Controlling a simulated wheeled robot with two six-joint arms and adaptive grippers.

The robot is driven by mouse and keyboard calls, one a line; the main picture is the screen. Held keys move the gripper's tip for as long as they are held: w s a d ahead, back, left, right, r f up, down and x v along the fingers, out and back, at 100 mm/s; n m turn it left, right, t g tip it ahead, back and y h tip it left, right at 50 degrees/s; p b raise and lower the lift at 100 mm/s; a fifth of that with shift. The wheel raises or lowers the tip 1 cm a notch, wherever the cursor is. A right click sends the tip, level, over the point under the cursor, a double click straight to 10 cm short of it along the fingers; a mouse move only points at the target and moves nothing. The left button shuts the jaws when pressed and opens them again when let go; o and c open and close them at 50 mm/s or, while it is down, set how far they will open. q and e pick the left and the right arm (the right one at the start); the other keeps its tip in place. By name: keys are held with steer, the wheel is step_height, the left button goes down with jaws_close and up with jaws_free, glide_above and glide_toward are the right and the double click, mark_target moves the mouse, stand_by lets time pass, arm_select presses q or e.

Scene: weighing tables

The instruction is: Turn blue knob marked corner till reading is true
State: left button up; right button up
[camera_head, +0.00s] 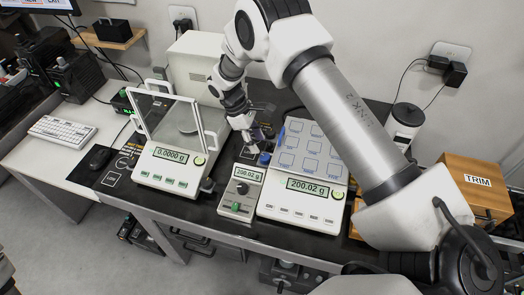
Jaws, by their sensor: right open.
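The right balance (295,208) is a white scale on the dark table, with a flat pan marked with several squares. Its display (315,188) reads 200.02 g. A blue knob (264,159) shows at the left of its pan, near the balance's left edge. My right gripper (257,138) is open, just above and behind the blue knob. Whether a finger touches the knob cannot be told. A small box (238,205) beside the balance also reads 200.02 g and has a dark knob and a green control. My left gripper is not in view.
A second balance (168,180) with an open glass shield stands to the left, reading 0.0000 g. A wooden box labelled TRIM (477,181) stands at the right. My right arm spans above the right balance. A keyboard (62,131) and mouse lie at the left.

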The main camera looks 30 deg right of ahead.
steer(key=v, duration=0.5)
steer(key=shift+w+a+r, duration=0.15)
steer(key=shift+r, duration=0.2)
